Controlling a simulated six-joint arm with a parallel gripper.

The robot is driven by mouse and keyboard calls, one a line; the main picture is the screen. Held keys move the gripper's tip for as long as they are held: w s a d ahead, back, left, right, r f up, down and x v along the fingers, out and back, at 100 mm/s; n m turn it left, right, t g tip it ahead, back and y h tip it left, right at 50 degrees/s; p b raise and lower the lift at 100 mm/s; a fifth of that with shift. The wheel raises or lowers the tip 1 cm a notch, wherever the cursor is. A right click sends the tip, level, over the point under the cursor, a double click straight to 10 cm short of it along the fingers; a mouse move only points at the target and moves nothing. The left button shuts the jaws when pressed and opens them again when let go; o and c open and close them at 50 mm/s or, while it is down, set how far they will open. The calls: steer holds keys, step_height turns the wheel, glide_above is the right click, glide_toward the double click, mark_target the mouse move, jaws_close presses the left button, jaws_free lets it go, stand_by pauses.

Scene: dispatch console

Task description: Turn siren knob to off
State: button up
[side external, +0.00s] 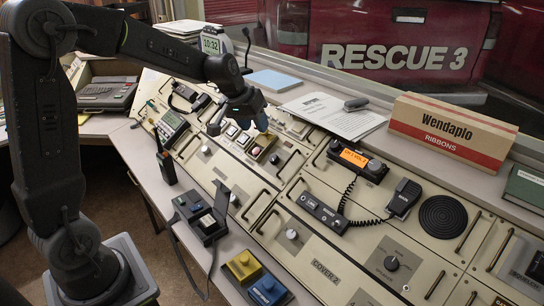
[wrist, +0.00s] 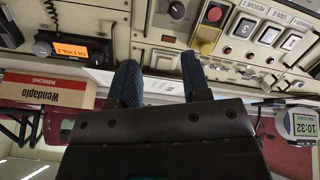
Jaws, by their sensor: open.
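My gripper (side external: 238,122) is open above the back part of the console in the side view. Its two blue-grey fingers stand apart with nothing between them in the wrist view (wrist: 160,65). A black knob (wrist: 177,9) is at the top of the wrist view, beside the red button, beyond the fingertips and not touched. It also shows as a small dark knob (side external: 275,158) in the side view.
A red button (wrist: 214,14) sits on a yellow base near the gripper. A radio with an orange screen (side external: 357,160) and a handset (side external: 403,197) are to the right. A ribbons box (side external: 450,132) and papers (side external: 332,116) lie on the back shelf. Handles stick up from the panels.

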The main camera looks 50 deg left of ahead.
mark_target(273, 157)
steer(key=shift+n, duration=0.4)
steer(key=a+x, duration=0.1)
steer(key=x, duration=0.5)
steer(key=w+a+x, duration=0.1)
steer(key=x, duration=0.5)
steer(key=a+x, duration=0.1)
steer(key=x, duration=0.5)
steer(key=shift+w+a, duration=0.35)
steer(key=c, duration=0.6)
steer(key=shift+c, duration=0.2)
